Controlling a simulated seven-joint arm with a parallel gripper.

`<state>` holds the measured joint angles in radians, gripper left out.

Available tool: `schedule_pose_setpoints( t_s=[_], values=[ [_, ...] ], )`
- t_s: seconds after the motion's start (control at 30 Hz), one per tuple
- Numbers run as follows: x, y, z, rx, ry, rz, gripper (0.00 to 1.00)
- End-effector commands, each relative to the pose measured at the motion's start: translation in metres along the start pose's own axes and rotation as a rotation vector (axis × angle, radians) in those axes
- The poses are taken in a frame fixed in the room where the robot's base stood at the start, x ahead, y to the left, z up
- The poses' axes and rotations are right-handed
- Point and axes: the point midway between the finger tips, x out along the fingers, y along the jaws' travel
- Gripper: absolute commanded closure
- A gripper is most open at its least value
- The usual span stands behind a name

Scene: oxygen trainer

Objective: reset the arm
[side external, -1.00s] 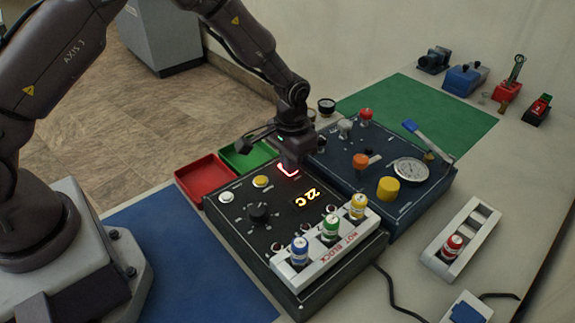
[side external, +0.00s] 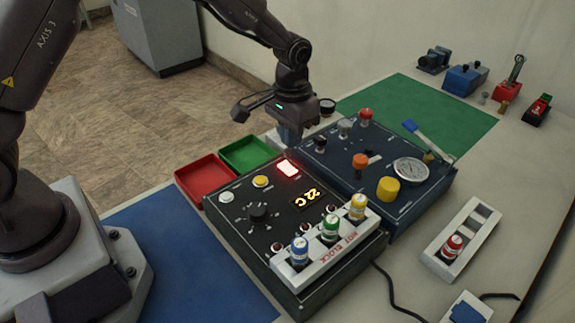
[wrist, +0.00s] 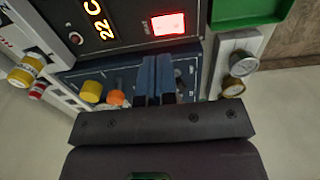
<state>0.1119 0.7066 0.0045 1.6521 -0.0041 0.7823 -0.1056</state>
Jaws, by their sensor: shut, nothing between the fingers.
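My gripper (side external: 289,140) hangs above the back edge of the dark control box (side external: 226,211), near the green tray, in the side view. In the wrist view my gripper's fingers (wrist: 156,78) are together with nothing between them. The red lit display (side external: 288,169) and the "22 C" readout (side external: 306,197) glow on the box. The red display is fully visible in the wrist view (wrist: 163,24). Blue, green and yellow capped vials stand in the white hot block (side external: 345,243) on the box's front edge.
A blue panel (side external: 400,207) with a gauge, knobs and a raised blue-tipped lever stands beside the box. Red (side external: 203,177) and green (side external: 246,153) trays lie behind. A white rack (side external: 462,238) holds a red-capped vial at right. The blue mat (side external: 190,265) is bare.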

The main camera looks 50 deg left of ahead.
Motion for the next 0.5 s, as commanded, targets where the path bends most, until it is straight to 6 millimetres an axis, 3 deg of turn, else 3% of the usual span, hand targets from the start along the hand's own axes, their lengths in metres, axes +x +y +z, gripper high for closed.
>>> schedule_pose_setpoints(
  t_s=[0.3, 0.4, 0.5],
  values=[
    [0.001, 0.000, 0.003, 0.011, -0.012, -0.001, 1.00],
    [0.008, -0.002, 0.021, 0.023, -0.063, -0.006, 1.00],
    [-0.012, -0.006, 0.043, 0.035, -0.074, -0.006, 1.00]
  ],
)
